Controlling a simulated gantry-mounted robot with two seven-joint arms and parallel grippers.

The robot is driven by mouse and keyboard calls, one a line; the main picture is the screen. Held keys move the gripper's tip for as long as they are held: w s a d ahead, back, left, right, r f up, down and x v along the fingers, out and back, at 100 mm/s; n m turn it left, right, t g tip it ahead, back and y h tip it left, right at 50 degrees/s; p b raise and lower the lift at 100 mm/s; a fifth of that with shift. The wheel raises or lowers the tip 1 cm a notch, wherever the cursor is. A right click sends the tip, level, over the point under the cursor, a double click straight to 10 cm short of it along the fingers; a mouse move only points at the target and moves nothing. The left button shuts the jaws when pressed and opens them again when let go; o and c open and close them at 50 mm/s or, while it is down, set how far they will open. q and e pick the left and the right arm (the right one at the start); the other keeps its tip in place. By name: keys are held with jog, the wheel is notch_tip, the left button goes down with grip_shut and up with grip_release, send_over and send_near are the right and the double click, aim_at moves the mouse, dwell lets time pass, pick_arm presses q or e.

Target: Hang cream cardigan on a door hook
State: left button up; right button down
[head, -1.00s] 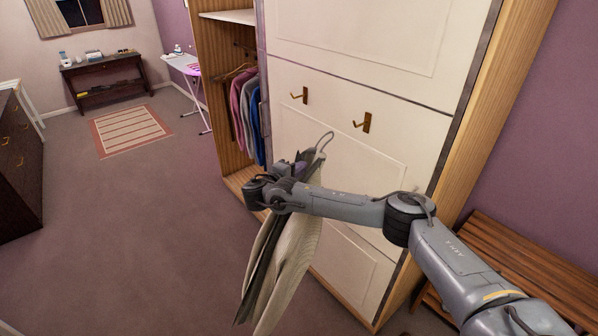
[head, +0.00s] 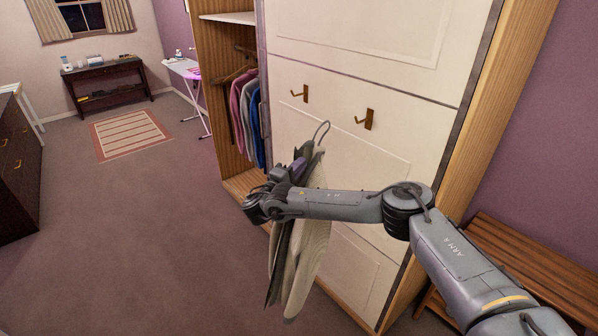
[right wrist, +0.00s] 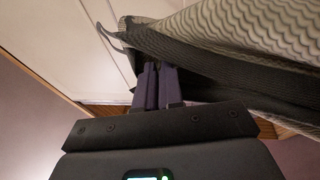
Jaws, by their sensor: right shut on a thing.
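The cream cardigan (head: 312,245) hangs on a hanger whose grey hook (head: 321,132) points up, in front of the wardrobe door (head: 360,150). My right gripper (head: 298,163) is shut on the cardigan near its top; the garment hangs down below it. In the right wrist view, the closed fingers (right wrist: 157,84) meet the dark edge of the garment, and its ribbed cream cloth (right wrist: 240,35) fills the upper right. Two brass door hooks, the left (head: 301,93) and the right (head: 365,119), are bare on the door, above and apart from the hanger. My left gripper is not in view.
The open wardrobe bay (head: 230,120) at left holds several hung garments (head: 246,115). A wooden slatted bench (head: 530,265) stands at right by the purple wall. A dark dresser (head: 18,165) stands far left. The carpet between is clear.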

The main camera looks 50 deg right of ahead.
aim_at(320, 157)
jog(key=shift+s+d, duration=0.2)
jog(key=shift+d, duration=0.8)
jog(key=shift+s+d+f, duration=0.1)
jog(key=shift+s+d, duration=0.1)
jog(key=shift+d, duration=0.9)
jog(key=shift+s+d, duration=0.25)
jog(key=shift+d, duration=0.9)
jog(key=shift+s+d+f, duration=0.1)
jog(key=shift+s+d, duration=0.1)
jog(key=shift+d, duration=0.9)
